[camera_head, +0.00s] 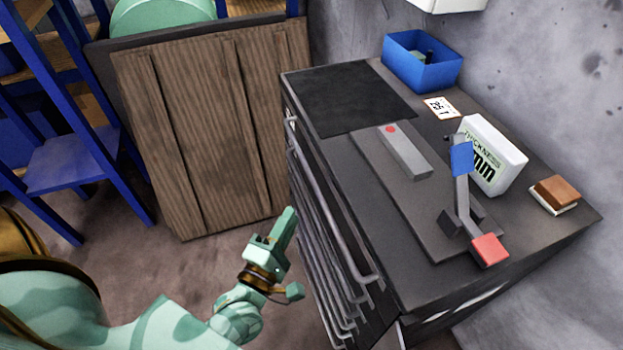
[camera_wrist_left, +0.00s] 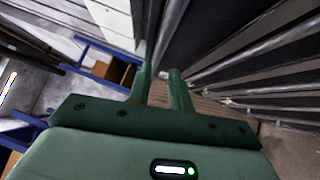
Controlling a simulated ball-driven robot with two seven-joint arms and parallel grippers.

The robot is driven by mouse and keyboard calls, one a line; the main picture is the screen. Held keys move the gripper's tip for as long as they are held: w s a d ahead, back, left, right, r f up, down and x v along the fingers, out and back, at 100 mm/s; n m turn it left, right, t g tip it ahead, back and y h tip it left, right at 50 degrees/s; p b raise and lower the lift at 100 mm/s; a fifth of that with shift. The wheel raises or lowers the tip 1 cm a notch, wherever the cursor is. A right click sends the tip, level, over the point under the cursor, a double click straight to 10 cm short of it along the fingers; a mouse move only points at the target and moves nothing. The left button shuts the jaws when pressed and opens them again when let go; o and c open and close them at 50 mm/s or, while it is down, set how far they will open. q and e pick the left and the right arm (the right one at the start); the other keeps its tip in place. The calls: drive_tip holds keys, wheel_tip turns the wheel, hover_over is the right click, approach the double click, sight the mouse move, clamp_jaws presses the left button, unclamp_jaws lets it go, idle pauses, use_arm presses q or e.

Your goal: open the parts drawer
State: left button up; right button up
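The dark workbench cabinet (camera_head: 420,285) has a stack of drawers on its left face, each with a long silver bar handle (camera_head: 340,245). No label shows which one is the parts drawer, and no drawer visibly stands out. My left gripper (camera_head: 286,222) is beside the drawer fronts, close to the handles. In the left wrist view, its two green fingers (camera_wrist_left: 159,78) are apart, and a silver handle bar (camera_wrist_left: 172,25) runs close by their tips. I cannot tell whether the bar lies between them or beyond. My right gripper is in neither view.
On the benchtop are a blue bin (camera_head: 420,68), a grey fixture with a lever (camera_head: 462,190), a white box (camera_head: 492,155) and a brown block (camera_head: 557,191). A wooden panel (camera_head: 215,130) and a blue shelf (camera_head: 75,160) stand at left. Open floor lies left of the drawers.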

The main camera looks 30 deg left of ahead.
sight(312, 177)
use_arm(q)
drive_tip(key=w, duration=0.3)
drive_tip(key=w+r+b, duration=0.1)
drive_tip(key=w, duration=0.7)
drive_tip(key=shift+w+a+r+b, duration=0.25)
drive_tip(key=shift+a+b, duration=0.05)
drive_tip(key=shift+a, duration=0.1)
clamp_jaws()
